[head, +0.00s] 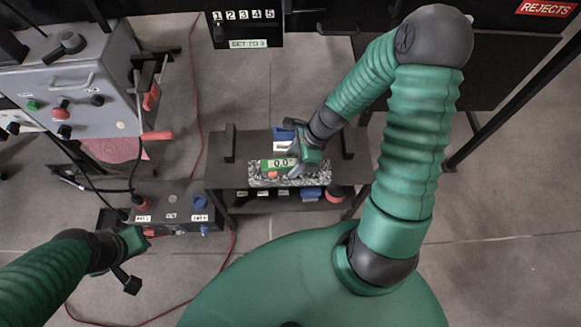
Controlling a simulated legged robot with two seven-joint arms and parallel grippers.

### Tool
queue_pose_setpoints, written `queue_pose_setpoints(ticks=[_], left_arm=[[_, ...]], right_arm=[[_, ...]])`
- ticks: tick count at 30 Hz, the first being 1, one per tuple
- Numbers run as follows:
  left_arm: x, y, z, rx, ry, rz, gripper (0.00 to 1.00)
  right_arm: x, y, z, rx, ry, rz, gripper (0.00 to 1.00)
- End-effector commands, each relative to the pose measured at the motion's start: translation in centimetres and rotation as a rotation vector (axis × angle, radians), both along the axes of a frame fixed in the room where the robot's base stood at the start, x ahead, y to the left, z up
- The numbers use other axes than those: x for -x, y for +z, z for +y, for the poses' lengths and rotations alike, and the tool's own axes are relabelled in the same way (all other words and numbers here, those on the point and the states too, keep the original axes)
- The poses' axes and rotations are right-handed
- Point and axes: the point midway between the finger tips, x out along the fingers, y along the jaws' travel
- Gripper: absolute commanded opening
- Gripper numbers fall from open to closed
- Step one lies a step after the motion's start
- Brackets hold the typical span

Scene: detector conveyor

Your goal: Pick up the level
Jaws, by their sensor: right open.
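The level looks to be the small green device (270,164) with a "0.0" display, lying on a speckled granite block (260,181) on a dark stand. My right gripper (297,150) is open at the level's right end, with a finger close over it. I cannot tell whether it touches the level, and the gripper hides part of that end. My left gripper (137,259) is at the lower left, apart from the level, with its jaws looking spread and empty.
The dark stand (218,170) has upright posts on both sides and a lower shelf. A grey control box (80,75) with knobs stands at left. A dark switch box (170,203) sits near my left gripper. Red cable crosses the floor. A "REJECTS" sign (545,8) is at upper right.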

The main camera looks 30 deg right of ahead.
Motion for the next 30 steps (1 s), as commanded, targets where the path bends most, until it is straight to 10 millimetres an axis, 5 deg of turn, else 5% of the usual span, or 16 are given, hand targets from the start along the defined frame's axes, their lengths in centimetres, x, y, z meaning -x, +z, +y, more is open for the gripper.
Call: queue_pose_setpoints(ticks=[3,10,23,30], left_arm=[[0.01,-0.89,-0.01,0.0,0.0,0.0,0.0],[0.0,-0.75,-0.02,0.0,-0.001,0.0,0.0],[0.0,-0.75,-0.02,0.0,0.0,0.0,0.0],[0.01,-0.75,-0.02,0.0,-0.001,0.0,0.0]], right_arm=[[-0.38,-1.79,0.6,-0.001,0.002,0.0,0.56],[-0.42,-1.74,0.68,0.001,0.001,-0.001,0.56],[-0.43,-1.74,0.65,0.001,0.001,-0.001,0.01],[-0.44,-1.76,0.62,0.001,0.001,-0.001,0.0]])
